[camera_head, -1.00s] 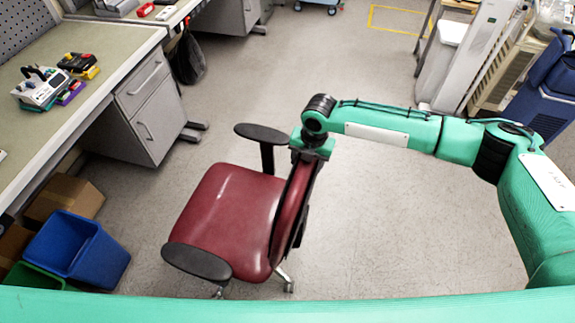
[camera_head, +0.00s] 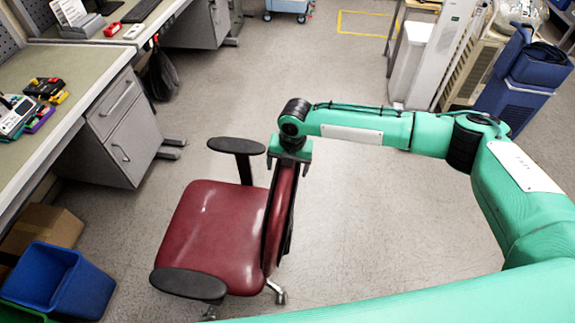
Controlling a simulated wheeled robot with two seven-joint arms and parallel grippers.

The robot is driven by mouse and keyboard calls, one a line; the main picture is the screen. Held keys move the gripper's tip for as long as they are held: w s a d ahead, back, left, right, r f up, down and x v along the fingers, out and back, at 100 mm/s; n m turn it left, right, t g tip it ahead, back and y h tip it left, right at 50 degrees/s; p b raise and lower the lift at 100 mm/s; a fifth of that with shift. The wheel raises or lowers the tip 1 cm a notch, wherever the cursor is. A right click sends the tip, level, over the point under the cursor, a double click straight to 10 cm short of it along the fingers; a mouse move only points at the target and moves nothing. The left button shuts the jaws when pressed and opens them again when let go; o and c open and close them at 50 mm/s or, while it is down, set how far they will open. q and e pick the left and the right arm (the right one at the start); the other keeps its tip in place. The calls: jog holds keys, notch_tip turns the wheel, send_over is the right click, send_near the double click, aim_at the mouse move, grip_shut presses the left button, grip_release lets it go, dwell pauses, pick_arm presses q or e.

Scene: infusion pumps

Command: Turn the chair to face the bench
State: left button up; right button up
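The red office chair (camera_head: 212,235) stands on the floor left of the middle. Its seat points left, toward the bench side, and its thin backrest is on the right. Its two black armrests are at the far and near sides. My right gripper (camera_head: 288,170) is at the top edge of the backrest, one dark finger on each side of it. I cannot tell whether the fingers press on it. The bench (camera_head: 85,70) runs along the left with a grey drawer cabinet (camera_head: 122,128) below. There is a floor gap between bench and chair. My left gripper is out of view.
A blue bin (camera_head: 60,280) and a cardboard box (camera_head: 45,228) stand on the floor at lower left. A blue cart-like unit (camera_head: 515,85) and a white panel (camera_head: 445,50) are at upper right. The floor behind and right of the chair is open.

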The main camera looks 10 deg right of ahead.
jog(key=shift+r, duration=0.1)
notch_tip(320, 180, up, 14)
jog(key=d+b, duration=0.1)
jog(key=b, duration=0.2)
jog(key=shift+s+d+f+b, duration=0.2)
jog(key=shift+s+f+b, duration=0.05)
jog(key=shift+b, duration=0.1)
